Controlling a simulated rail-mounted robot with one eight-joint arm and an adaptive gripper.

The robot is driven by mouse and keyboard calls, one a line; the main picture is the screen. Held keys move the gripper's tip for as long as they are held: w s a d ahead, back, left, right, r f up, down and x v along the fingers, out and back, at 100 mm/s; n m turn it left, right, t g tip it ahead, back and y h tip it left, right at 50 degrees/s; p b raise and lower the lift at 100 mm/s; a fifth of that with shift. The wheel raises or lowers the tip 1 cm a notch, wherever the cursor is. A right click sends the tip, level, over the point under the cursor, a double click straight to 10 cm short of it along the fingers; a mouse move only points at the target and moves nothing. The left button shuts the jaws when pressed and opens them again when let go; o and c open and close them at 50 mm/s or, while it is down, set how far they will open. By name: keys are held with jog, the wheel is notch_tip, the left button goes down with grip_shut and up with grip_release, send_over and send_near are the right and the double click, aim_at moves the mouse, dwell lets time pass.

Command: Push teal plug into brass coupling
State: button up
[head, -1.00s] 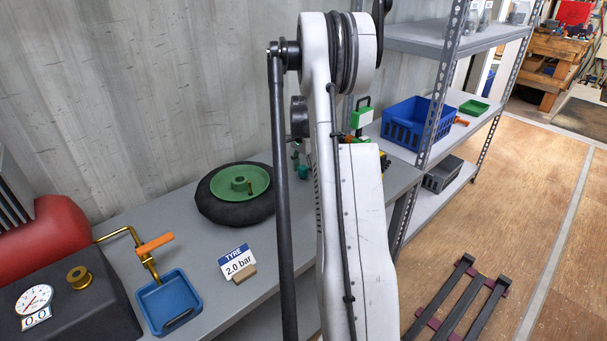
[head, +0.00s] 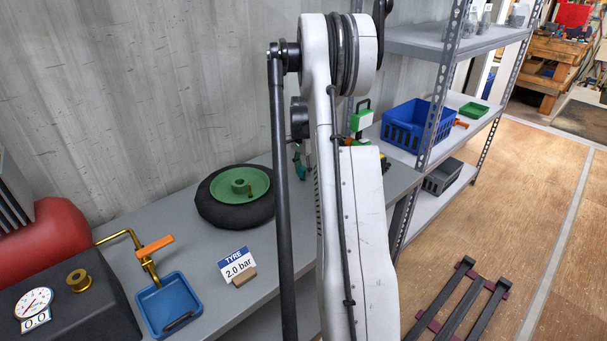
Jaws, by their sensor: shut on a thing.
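The brass coupling (head: 78,280) sits on top of the dark box at the lower left, its round opening facing up. A small teal piece, which looks like the teal plug (head: 299,168), shows in the narrow gap between my dark rod and my white arm, beyond the tyre. My gripper (head: 308,154) is mostly hidden behind my arm; only small dark parts show near the teal piece. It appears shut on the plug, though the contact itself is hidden. The plug is far from the coupling, to its right and farther back.
A tyre with a green hub (head: 238,196) lies on the grey bench (head: 215,270). A blue tray (head: 170,305), a brass pipe with an orange handle (head: 155,246) and a tyre-pressure sign (head: 238,262) stand near the box. Shelves with a blue crate (head: 403,128) are at right.

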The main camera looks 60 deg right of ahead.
aim_at(304, 168)
notch_tip(304, 168, up, 9)
jog(key=shift+r+p, duration=0.2)
jog(key=shift+p, duration=0.1)
jog(key=w+a+n+p, duration=0.1)
jog(key=w+a, duration=0.2)
jog(key=a, duration=0.1)
jog(key=w+a+r+n+p, duration=0.1)
jog(key=w+a+n, duration=0.1)
jog(key=a, duration=0.2)
jog(key=w+a+n+p, duration=0.1)
jog(key=w+a, duration=0.2)
jog(key=a, duration=0.1)
jog(key=shift+w+a+r+n, duration=0.25)
jog(key=shift+w+a+n, duration=0.05)
jog(key=shift+a+n, duration=0.1)
jog(key=w+a+r+n+p, duration=0.2)
jog(key=a+n, duration=0.6)
jog(key=a, duration=1.4)
jog(key=w+a+r+n+p, duration=0.1)
jog(key=w+a+n+p, duration=0.2)
jog(key=a, duration=1.8)
jog(key=n+p, duration=0.3)
jog(key=n, duration=0.2)
jog(key=shift+a+r+p, duration=0.35)
jog(key=shift+a+p, duration=0.05)
